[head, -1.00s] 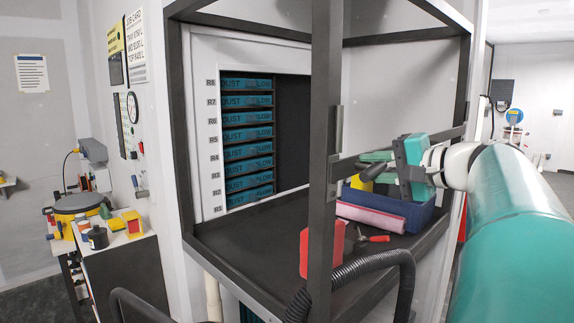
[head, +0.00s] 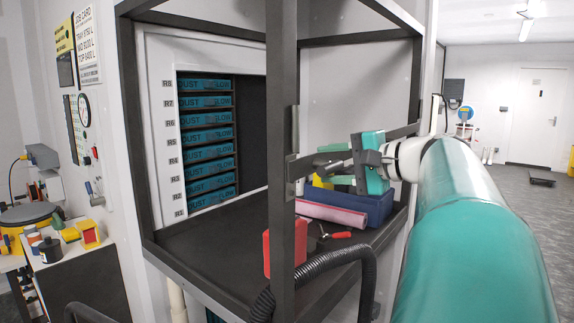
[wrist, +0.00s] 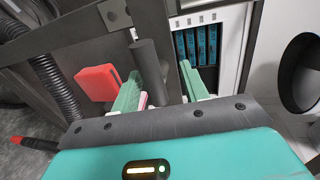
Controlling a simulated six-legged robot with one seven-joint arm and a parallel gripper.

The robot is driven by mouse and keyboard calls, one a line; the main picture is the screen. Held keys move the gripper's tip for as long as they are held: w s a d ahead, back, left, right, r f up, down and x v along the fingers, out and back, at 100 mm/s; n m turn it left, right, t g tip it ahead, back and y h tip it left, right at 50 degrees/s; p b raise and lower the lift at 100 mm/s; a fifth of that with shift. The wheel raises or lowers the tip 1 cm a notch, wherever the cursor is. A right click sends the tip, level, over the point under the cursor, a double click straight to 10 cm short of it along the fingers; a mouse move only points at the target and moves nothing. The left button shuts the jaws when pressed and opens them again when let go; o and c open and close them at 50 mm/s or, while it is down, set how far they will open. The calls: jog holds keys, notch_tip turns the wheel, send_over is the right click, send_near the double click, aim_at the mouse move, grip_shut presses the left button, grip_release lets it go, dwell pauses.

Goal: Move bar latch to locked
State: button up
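The bar latch runs as a dark grey bar (head: 400,132) across the frame's opening on the right, meeting a bracket (head: 292,152) on the front upright in the head view. In the wrist view a dark cylindrical handle (wrist: 149,65) stands in front of a flat dark plate. My gripper (head: 334,164) is at the bar, just right of the front upright. Its two pale green fingers (wrist: 158,88) are apart in the wrist view, with the handle appearing between them. Whether they touch it I cannot tell. The latch's exact engagement is hidden.
A ribbed black hose (head: 335,258) bends in front. The front upright (head: 283,110) stands close left of my gripper.

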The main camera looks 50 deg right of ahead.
jog(key=shift+f, duration=0.1)
jog(key=v, duration=1.3)
jog(key=shift+s, duration=0.4)
jog(key=shift+d, duration=0.1)
